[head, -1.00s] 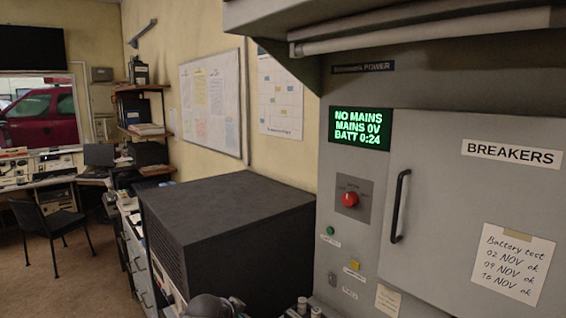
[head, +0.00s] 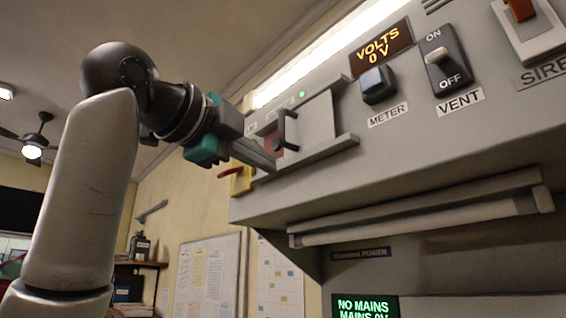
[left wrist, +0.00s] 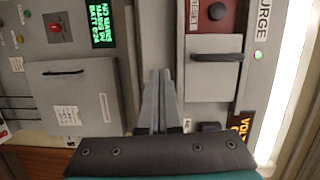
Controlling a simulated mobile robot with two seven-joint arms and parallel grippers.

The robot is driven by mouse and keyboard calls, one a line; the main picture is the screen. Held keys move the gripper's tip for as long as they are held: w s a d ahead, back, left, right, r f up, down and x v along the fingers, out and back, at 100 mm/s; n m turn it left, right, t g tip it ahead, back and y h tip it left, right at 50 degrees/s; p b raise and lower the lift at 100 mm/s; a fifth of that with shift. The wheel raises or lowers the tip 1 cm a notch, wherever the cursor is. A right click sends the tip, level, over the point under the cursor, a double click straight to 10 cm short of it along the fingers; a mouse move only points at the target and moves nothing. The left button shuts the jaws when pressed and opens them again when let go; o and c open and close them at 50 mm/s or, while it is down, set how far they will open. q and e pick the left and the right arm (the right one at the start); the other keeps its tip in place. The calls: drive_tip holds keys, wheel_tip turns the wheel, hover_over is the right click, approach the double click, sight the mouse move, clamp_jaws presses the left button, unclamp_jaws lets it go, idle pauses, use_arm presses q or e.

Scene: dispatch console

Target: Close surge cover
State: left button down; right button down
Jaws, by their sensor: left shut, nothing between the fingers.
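The surge cover (head: 318,118) is a grey plate with a black bar handle (head: 287,130) on the overhead panel. It sits on a rail, with a reddish area (head: 273,146) uncovered to its left. In the left wrist view the cover (left wrist: 213,80) and its handle show near the word SURGE, with a dark round knob (left wrist: 217,11) on red beyond the handle end. My left gripper (head: 270,163) is shut and empty, its fingertips near the cover's lower left. In the left wrist view its fingers (left wrist: 158,74) lie beside the cover, apart from the handle. My right gripper is out of view.
Right of the cover are a METER switch (head: 378,84), a VENT switch (head: 445,58) and a siren switch (head: 521,12). A yellow box with a red lever (head: 240,180) is at the panel's left end. A light tube (head: 420,220) runs under the panel's edge.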

use_arm(q)
drive_tip(key=s+r+m+h, duration=0.1)
drive_tip(key=s+r+m, duration=0.25)
drive_tip(key=s, duration=0.55)
drive_tip(key=p, duration=0.5)
approach(302, 148)
drive_tip(key=shift+n, duration=0.35)
drive_tip(key=x, duration=0.2)
drive_tip(key=d+x, duration=0.1)
drive_tip(key=x, duration=0.1)
drive_tip(key=shift+s, duration=0.15)
drive_tip(key=shift+w+a, duration=0.3)
drive_tip(key=shift+a, duration=0.15)
drive_tip(key=shift+d, duration=0.1)
